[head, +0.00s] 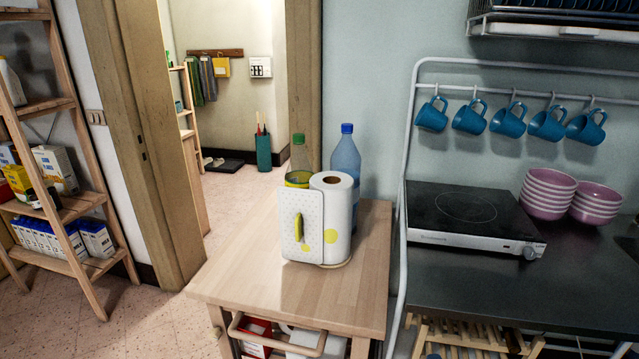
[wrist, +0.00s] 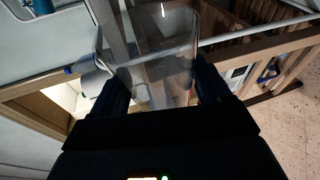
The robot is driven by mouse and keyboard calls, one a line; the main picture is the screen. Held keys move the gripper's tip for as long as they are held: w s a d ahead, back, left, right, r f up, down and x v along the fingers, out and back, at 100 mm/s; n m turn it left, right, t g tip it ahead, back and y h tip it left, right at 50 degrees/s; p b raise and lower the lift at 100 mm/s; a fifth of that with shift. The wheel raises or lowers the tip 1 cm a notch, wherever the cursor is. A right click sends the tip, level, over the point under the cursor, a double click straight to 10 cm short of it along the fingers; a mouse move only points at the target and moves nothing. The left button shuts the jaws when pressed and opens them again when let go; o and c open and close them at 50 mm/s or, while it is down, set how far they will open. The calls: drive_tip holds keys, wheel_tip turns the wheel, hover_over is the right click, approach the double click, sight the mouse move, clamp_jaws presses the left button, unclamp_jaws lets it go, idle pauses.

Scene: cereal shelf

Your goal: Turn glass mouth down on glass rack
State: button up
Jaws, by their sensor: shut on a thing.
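My gripper (wrist: 160,85) shows only in the wrist view, its two dark fingers shut on a clear glass (wrist: 163,45). The glass lies between the fingers and reaches away from them towards the top of the wrist view. It is see-through, so I cannot tell which end is its mouth. Neither my gripper nor the glass shows in the head view. I cannot pick out a glass rack for certain; a metal wall rack (head: 560,29) hangs at the top right of the head view, cut off by the edge.
A wooden cart (head: 240,278) holds a paper roll (head: 338,215) and bottles (head: 346,155). On the dark counter (head: 440,285) stand a hot plate (head: 468,215) and stacked pink bowls (head: 547,193). Blue mugs (head: 510,121) hang above. A slatted wooden rack (head: 470,335) is below.

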drive_tip(key=n, duration=0.9)
drive_tip(key=shift+b, duration=0.4)
drive_tip(key=n+b, duration=0.1)
drive_tip(key=n, duration=0.2)
drive_tip(key=shift+f+n, duration=0.15)
drive_tip(key=shift+n, duration=0.25)
drive_tip(key=n+b, duration=0.1)
drive_tip(key=n, duration=0.2)
drive_tip(key=shift+r+n+b, duration=0.2)
drive_tip(key=shift+n+b, duration=0.2)
drive_tip(key=shift+n, duration=0.7)
